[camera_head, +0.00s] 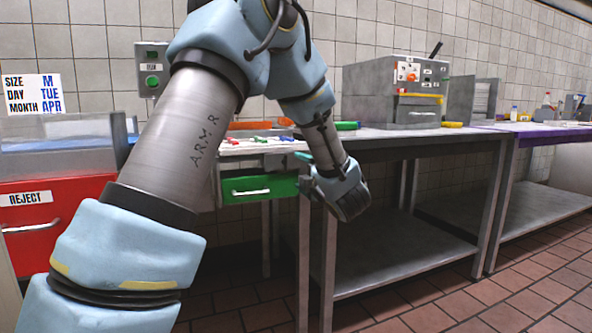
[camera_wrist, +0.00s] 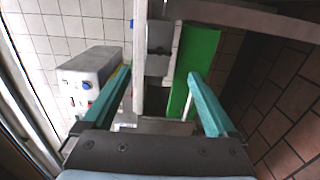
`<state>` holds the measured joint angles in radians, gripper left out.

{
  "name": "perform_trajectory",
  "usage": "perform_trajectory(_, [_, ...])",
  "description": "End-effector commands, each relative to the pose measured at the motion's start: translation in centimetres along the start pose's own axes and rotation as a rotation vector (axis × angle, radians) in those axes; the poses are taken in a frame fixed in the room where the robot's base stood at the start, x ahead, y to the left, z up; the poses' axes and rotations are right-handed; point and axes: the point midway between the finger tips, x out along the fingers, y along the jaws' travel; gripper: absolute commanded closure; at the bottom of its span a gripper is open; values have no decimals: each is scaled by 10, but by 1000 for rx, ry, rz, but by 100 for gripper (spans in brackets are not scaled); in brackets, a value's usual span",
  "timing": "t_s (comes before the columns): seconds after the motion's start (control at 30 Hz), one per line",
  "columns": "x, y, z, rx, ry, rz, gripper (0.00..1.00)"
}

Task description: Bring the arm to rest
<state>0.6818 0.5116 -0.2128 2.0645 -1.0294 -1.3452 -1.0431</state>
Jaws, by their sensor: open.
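My arm reaches across the middle of the head view and bends down at its far end. My gripper (camera_head: 309,172) is beside the green drawer (camera_head: 262,188), in front of the workbench. In the wrist view my gripper (camera_wrist: 157,88) has its two teal fingers spread wide apart, with nothing held between them. The green drawer front (camera_wrist: 200,62) shows beyond the right finger there. I cannot tell whether a finger touches it.
A red drawer labelled REJECT (camera_head: 42,215) stands at the left. A grey machine (camera_head: 392,92) sits on the metal table (camera_head: 430,134) at the right, with a lower shelf (camera_head: 395,255) below. A green-button box (camera_head: 152,70) is on the wall. Tiled floor (camera_head: 480,300) is free at front right.

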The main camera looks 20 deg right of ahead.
Motion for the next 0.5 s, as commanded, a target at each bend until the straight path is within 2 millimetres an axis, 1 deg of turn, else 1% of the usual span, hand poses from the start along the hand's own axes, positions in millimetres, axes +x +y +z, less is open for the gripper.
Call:
perform_trajectory(0.1, [-4, 0, 0, 0, 0, 1, 7])
perform_trajectory(0.37, [-4, 0, 0, 1, 0, 0, 7])
perform_trajectory(0.5, [5, -3, -6, 60, -41, -36, 7])
